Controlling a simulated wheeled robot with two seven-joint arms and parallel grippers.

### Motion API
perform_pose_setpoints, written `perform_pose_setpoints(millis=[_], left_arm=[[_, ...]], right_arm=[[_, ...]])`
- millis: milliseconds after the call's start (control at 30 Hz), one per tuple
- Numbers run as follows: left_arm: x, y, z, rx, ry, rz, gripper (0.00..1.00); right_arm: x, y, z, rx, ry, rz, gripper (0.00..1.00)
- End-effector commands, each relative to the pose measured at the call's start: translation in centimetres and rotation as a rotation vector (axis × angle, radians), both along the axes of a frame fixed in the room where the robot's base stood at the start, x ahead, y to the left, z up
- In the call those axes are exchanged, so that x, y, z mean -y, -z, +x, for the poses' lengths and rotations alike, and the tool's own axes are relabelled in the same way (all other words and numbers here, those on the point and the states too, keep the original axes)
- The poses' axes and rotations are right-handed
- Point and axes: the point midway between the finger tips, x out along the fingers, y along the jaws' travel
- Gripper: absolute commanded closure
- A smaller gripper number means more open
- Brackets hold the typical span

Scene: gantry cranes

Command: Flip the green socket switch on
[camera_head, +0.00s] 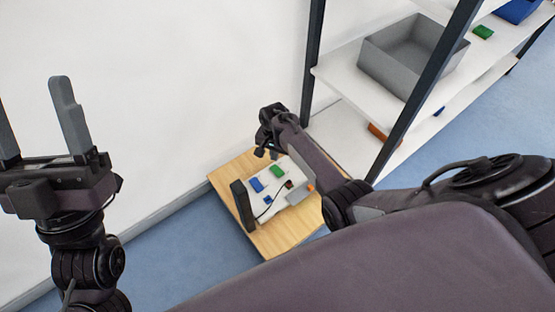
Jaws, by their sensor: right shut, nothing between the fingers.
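The green socket (278,171) is a small green block on a white board (270,212), which lies on a light wooden table (272,243). Its switch is too small to tell whether it is on or off. My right gripper (266,152) is above the far edge of the board, just beyond the green socket. It is shut and empty, and its fingertips are small and partly hidden by my wrist. I cannot tell whether it touches anything. My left gripper (38,118) is raised at the left with its fingers wide apart, open and empty, far from the board.
A blue socket (257,184) sits left of the green one, with a dark cable nearby. A black upright block (243,205) stands at the board's left end, and an orange part (310,187) at its right. A shelf holds a grey bin (385,62). A white wall is behind.

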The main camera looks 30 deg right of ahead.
Motion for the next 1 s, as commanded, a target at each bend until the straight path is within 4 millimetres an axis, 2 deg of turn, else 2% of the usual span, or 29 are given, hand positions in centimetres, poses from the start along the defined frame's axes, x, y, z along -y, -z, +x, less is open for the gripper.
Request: perform_pose_setpoints(millis=[1000], left_arm=[[2.1,6.8,4.5,-0.385,0.002,0.156,0.37]], right_arm=[[0.0,-1.1,0.0,0.0,0.0,0.0,1.0]])
